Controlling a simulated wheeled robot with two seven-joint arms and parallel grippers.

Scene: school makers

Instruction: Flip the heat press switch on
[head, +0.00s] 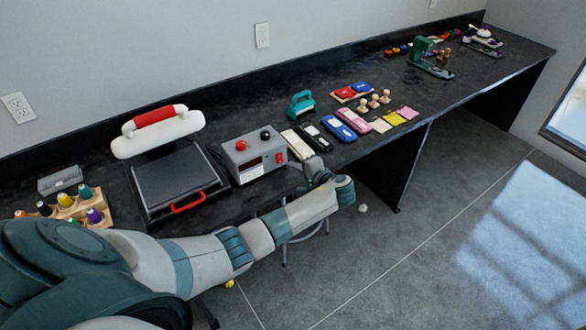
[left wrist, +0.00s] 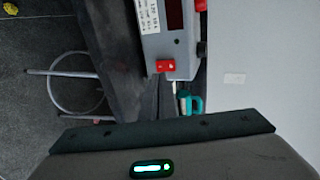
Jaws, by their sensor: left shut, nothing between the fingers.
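The heat press (head: 172,178) stands on the black bench, with a white top part with a red handle behind a dark flat plate. To its right is a grey control box (head: 240,160) with a red knob, a black knob and a display. A red switch (head: 279,157) sits on its front; it shows in the left wrist view (left wrist: 165,66), but I cannot tell its position. My left gripper (head: 299,166) is shut and empty, close to the right of the switch; I cannot tell whether it touches. Its fingertips are unclear in the wrist view. My right gripper is not in view.
Staplers, a teal punch (head: 301,105), stamps and coloured pads lie along the bench to the right. Thread spools in a wooden rack (head: 75,210) stand at the left. A stool (left wrist: 65,85) stands below the bench edge. The floor at right is clear.

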